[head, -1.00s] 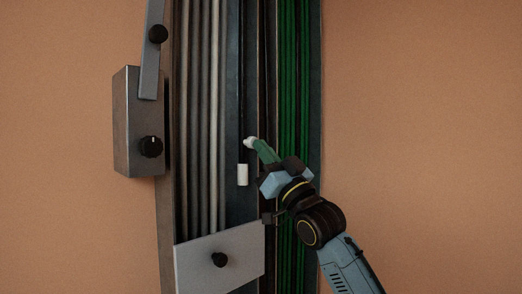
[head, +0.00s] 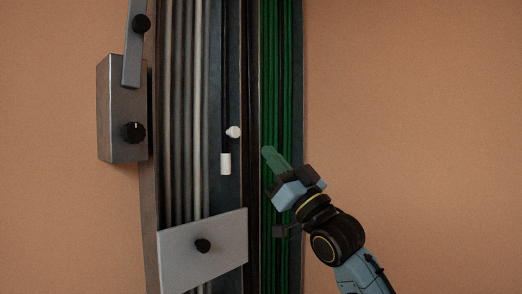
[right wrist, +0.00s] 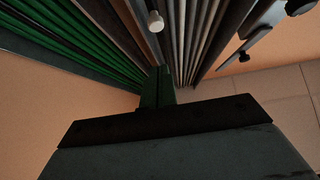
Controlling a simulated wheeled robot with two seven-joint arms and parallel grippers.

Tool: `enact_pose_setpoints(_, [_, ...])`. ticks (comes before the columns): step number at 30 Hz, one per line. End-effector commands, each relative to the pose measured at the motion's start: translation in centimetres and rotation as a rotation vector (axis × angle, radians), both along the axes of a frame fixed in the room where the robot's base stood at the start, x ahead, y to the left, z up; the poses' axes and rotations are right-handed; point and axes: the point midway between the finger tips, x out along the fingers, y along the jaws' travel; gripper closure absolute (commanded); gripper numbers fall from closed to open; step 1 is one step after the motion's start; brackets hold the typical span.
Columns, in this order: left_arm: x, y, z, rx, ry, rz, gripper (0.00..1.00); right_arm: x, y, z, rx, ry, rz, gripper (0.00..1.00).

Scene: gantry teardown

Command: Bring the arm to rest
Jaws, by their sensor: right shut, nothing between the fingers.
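My right gripper (head: 269,152) is at the middle of the head view, in front of the green cables. Its green fingers are closed together with nothing between them, and they point up and to the left. In the right wrist view the shut fingers (right wrist: 158,88) show above the dark gripper body. A white round knob (head: 233,132) sits on the gantry panel to the left of the fingertips, with a gap between. It also shows in the right wrist view (right wrist: 155,22), beyond the fingertips. My left gripper is not in view.
A short white cylinder (head: 226,163) is below the white knob. A grey box with a black dial (head: 122,112), a grey lever (head: 133,55) and a grey plate with a black knob (head: 203,250) are at left. Green cables (head: 281,90) run vertically. The orange wall at right is clear.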

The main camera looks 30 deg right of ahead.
Motion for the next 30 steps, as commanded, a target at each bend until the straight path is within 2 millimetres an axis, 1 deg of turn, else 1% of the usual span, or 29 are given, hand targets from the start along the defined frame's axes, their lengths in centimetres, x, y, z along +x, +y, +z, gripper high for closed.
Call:
enact_pose_setpoints(1, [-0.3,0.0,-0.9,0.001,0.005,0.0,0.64,-0.7,-0.2,-1.3,-0.001,0.003,0.0,1.0])
enact_pose_setpoints(3, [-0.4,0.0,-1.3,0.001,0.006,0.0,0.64,-1.6,-0.5,-2.1,-0.001,0.002,-0.001,1.0])
enact_pose_setpoints(9, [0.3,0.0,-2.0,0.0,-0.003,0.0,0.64,-3.1,-0.9,-3.4,-0.001,0.0,0.001,1.0])
enact_pose_setpoints(17, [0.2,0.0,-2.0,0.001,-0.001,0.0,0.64,-3.3,-0.9,-3.7,0.0,0.004,0.001,1.0])
enact_pose_setpoints(19, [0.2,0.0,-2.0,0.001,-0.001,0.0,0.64,-3.0,-0.7,-4.7,-0.004,0.032,-0.005,1.0])
enact_pose_setpoints(20, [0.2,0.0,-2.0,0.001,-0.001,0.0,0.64,-2.7,-0.5,-5.5,-0.008,0.056,-0.009,1.0])
enact_pose_setpoints(23, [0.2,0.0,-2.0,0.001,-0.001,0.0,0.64,-1.5,0.5,-10.1,-0.028,0.188,-0.031,1.0])
enact_pose_setpoints(24, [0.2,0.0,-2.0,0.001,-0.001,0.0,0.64,-1.1,1.0,-12.6,-0.042,0.26,-0.043,1.0])
enact_pose_setpoints(26, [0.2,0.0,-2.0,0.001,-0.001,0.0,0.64,-0.7,1.9,-17.1,-0.065,0.384,-0.065,1.0])
enact_pose_setpoints(27, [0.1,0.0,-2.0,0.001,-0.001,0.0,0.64,-0.8,2.5,-20.2,-0.083,0.47,-0.077,1.0])
enact_pose_setpoints(29, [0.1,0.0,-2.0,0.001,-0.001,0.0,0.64,-1.2,3.3,-24.7,-0.112,0.601,-0.096,1.0])
enact_pose_setpoints(30, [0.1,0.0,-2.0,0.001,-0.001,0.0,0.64,-1.8,3.8,-27.7,-0.133,0.685,-0.107,1.0])
